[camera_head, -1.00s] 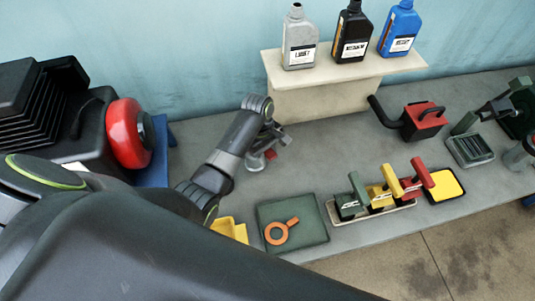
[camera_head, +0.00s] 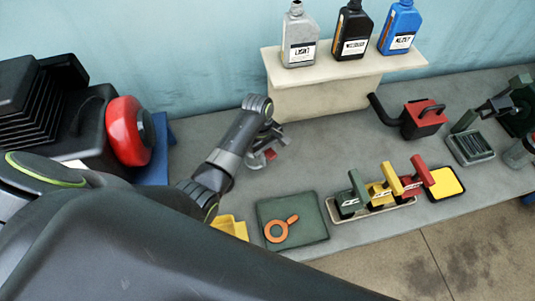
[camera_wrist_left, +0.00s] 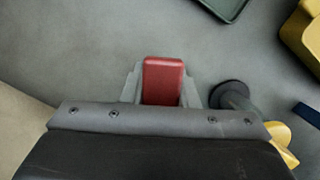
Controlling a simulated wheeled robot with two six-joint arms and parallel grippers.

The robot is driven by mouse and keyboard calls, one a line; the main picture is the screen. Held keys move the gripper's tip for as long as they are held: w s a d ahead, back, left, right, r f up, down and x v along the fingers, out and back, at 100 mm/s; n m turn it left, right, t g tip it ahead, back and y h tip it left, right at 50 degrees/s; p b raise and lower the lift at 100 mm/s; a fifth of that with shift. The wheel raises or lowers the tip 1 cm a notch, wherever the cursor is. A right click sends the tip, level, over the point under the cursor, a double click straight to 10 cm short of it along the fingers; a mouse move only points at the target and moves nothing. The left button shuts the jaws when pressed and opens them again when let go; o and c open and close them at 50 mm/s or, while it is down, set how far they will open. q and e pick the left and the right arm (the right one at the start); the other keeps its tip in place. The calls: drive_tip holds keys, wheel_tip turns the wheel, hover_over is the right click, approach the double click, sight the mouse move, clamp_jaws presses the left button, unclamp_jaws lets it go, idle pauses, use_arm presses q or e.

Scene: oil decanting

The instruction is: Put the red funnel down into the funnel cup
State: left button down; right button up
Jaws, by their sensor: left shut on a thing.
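My left gripper (camera_head: 272,148) is shut on a red piece, which I take to be part of the red funnel (camera_head: 270,154). It is low over the grey bench, left of centre in the head view. In the left wrist view a red block-like part of the funnel (camera_wrist_left: 163,80) sits between the two grey fingers. The rest of the funnel is hidden. A dark round-ended piece (camera_wrist_left: 230,95) stands just right of the fingers in that view; I cannot tell whether it is the funnel cup. Whether the funnel touches anything below is also hidden. My right gripper is not in view.
A cream shelf (camera_head: 320,98) with three bottles stands behind the gripper. A black machine with a red round part (camera_head: 126,131) is at left. A green mat with an orange ring tool (camera_head: 281,229) and a tray of coloured-handled tools (camera_head: 385,211) lie in front. Bare bench (camera_head: 330,150) lies right of the gripper.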

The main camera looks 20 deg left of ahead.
use_arm(q)
drive_tip(key=shift+f, duration=0.6)
drive_tip(key=c, duration=1.1)
unclamp_jaws()
drive_tip(key=shift+o, duration=0.2)
drive_tip(key=r, duration=0.3)
drive_tip(key=a+r+b, duration=0.1)
drive_tip(key=r, duration=0.2)
drive_tip(key=w+r, duration=0.1)
drive_tip(key=r, duration=0.2)
drive_tip(key=shift+a+b, duration=0.35)
drive_tip(key=shift+r+p, duration=0.7)
drive_tip(key=shift+p, duration=0.1)
drive_tip(key=shift+a+r+p, duration=0.2)
drive_tip(key=shift+r+p, duration=0.35)
drive_tip(key=shift+r, duration=0.15)
drive_tip(key=shift+f, duration=0.1)
